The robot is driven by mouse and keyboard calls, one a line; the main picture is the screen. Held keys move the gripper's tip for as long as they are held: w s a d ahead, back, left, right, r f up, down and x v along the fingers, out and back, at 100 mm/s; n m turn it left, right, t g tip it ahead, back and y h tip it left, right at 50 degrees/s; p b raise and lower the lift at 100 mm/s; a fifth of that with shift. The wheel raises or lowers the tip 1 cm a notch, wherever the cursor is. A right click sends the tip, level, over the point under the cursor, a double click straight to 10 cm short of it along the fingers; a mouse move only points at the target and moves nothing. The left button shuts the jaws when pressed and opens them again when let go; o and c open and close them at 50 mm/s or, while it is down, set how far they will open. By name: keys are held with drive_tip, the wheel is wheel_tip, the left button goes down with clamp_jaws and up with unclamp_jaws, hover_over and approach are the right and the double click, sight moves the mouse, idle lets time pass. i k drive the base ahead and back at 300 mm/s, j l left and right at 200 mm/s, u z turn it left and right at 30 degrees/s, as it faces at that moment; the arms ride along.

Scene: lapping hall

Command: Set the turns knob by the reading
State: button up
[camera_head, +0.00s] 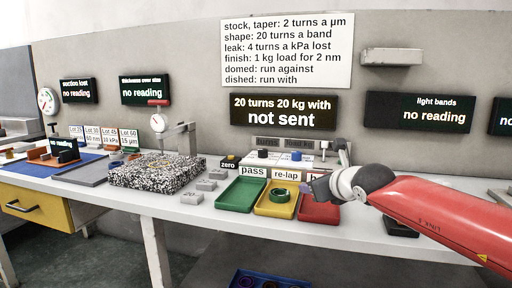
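The control box (281,143) stands at the back of the bench, with a label that seems to read turns on the left and one for load on the right. A dark knob (263,153) sits under the turns label and a blue knob (296,156) under the load label. The display (283,112) above reads "20 turns 20 kg with" and "not sent". The wall chart (287,50) gives shape as 20 turns a band and finish as 1 kg load for 2 nm. My gripper (314,189) is above the red tray, right of and nearer than the knobs. Its fingers are too small to judge.
Green (239,195), yellow (262,206) and red (318,213) trays line the front; pass and re-lap labels show. A dark green ring (283,195) lies in the yellow one. The light bands display (416,110) reads "no reading". A speckled plate (157,174) stands left.

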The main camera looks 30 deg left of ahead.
sight(263, 153)
drive_tip(key=i+j, duration=0.2)
drive_tip(key=j, duration=0.2)
drive_tip(key=i+j, duration=0.25)
drive_tip(key=j, duration=0.15)
drive_tip(key=i+j, duration=0.2)
drive_tip(key=j, duration=0.2)
